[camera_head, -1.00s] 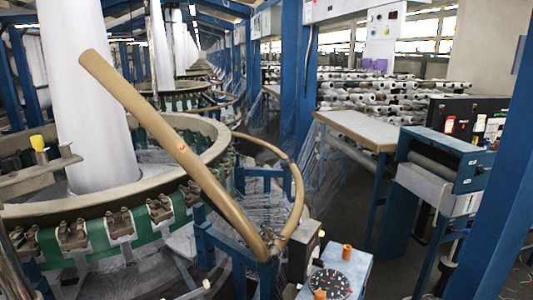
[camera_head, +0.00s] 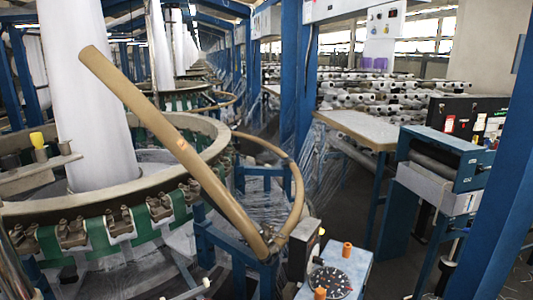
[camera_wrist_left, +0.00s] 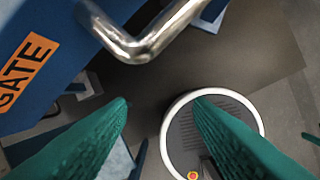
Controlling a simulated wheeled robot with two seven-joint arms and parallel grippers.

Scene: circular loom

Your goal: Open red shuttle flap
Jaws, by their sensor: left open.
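I cannot make out a red shuttle flap in either view. In the head view the circular loom's pale ring (camera_head: 215,148) fills the left, with several brown metal holders along its lower edge over a green band (camera_head: 145,250). My left gripper (camera_wrist_left: 160,103) shows in the left wrist view as two green ridged fingers, spread apart with nothing between them. Beyond them are a bent shiny metal bar (camera_wrist_left: 145,47) and a blue panel with an orange label (camera_wrist_left: 26,72) reading "GATE". Neither gripper shows in the head view.
A long tan curved tube (camera_head: 175,145) slants across the loom's front. A white column (camera_head: 88,90) rises inside the ring. At right stand a bench (camera_head: 355,126), a blue roller unit (camera_head: 450,160) and a blue post (camera_head: 490,220). A control box (camera_head: 340,270) is at bottom centre.

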